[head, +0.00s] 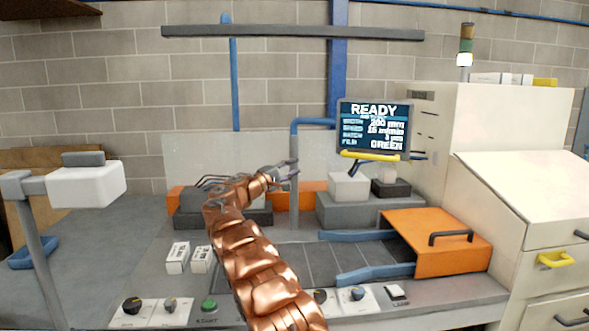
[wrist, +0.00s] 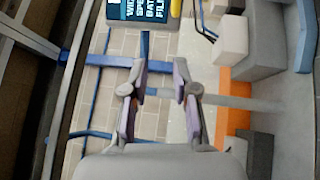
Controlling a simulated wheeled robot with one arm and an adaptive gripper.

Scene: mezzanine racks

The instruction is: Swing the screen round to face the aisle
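The screen (head: 373,128) is a dark panel reading READY, with a yellow handle (head: 369,156) along its lower edge. It hangs beside a bent blue post (head: 294,140) above the machine bench, its face turned largely toward the head camera. In the wrist view part of the screen (wrist: 140,10) shows sideways at the top edge, with the yellow handle (wrist: 176,8) beside it. My gripper (head: 288,172) is left of and below the screen, apart from it. In the wrist view my gripper (wrist: 156,78) has its two fingers spread with nothing between them.
Grey and white blocks (head: 349,187) stand below the screen. An orange cover (head: 440,240) with a dark handle sits at right front. A cream cabinet (head: 480,140) bounds the right side. Small white boxes (head: 178,258) and a control strip (head: 165,312) lie at the front.

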